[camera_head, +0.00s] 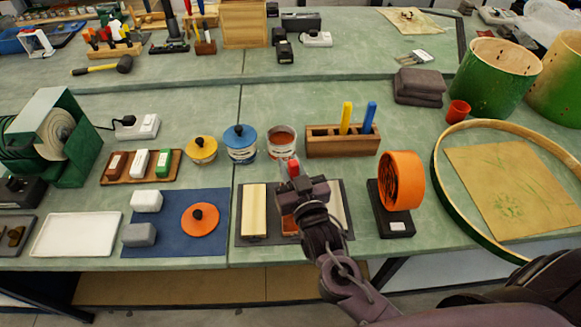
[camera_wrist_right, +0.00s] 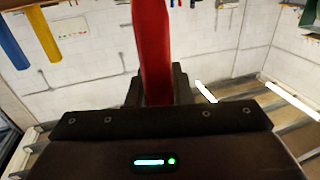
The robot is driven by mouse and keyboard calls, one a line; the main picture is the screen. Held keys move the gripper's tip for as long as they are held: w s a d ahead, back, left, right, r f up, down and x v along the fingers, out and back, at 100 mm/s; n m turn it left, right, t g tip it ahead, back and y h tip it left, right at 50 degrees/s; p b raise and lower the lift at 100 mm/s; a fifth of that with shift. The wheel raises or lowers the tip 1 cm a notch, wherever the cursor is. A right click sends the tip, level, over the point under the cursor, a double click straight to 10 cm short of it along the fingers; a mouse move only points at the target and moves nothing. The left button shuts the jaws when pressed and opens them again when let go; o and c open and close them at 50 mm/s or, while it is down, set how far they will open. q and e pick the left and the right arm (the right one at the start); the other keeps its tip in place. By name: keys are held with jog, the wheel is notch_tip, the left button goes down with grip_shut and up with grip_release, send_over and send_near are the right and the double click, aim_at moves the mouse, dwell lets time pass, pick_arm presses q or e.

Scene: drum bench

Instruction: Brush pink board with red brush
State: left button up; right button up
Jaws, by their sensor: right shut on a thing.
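My right gripper (camera_head: 300,192) is shut on the red brush (camera_head: 293,168), whose red handle rises between the jaws in the wrist view (camera_wrist_right: 152,50). The gripper hangs over the dark mat (camera_head: 243,232) at the front of the bench. On the mat are a cream board (camera_head: 254,212), a reddish board (camera_head: 289,226) mostly hidden under the gripper, and a pale board (camera_head: 338,206) partly behind my arm. I cannot tell which is the pink one. The brush's bristles are hidden, so contact with a board cannot be told. My left gripper is not in view.
A wooden holder (camera_head: 340,147) with yellow and blue handles stands behind the mat. Tins (camera_head: 281,142) stand left of it. An orange roll (camera_head: 402,180) on a black stand is close on the right. A blue mat (camera_head: 170,240) lies left.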

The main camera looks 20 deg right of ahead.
jog(key=shift+w, duration=0.1)
jog(key=shift+w+d, duration=0.2)
jog(key=shift+w, duration=0.5)
jog(key=shift+w+d, duration=0.2)
jog(key=shift+w, duration=0.55)
jog(key=shift+w+d, duration=0.2)
jog(key=shift+w, duration=0.5)
jog(key=shift+w+d, duration=0.2)
jog(key=shift+w, duration=0.5)
notch_tip(320, 180, up, 6)
jog(key=p, duration=0.6)
jog(key=shift+s+f, duration=0.1)
